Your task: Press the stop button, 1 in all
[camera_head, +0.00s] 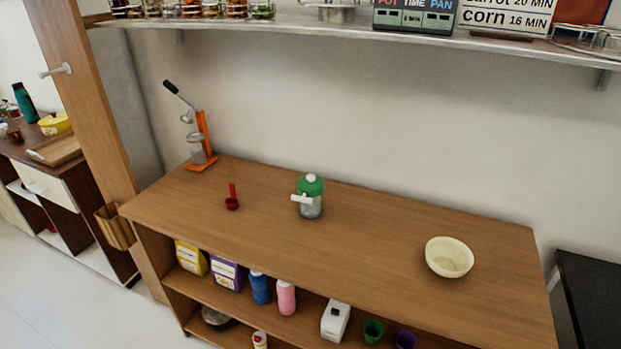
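No button marked stop can be made out. A dark device (413,17) with the words POT, TIME and PAN and greenish panels stands on the wall shelf at the top, cut off by the picture's upper edge. Any buttons on it are too small to tell. A green-topped jar-like appliance (310,197) with a white handle or spout stands upright in the middle of the wooden counter. Neither of my grippers shows in this view.
The wooden counter (370,235) holds an orange lever press (202,145), a red scoop (232,198) and a cream bowl (449,257). The wall shelf (300,24) runs above. Boxes and bottles fill the lower shelf. Wide stretches of counter are clear.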

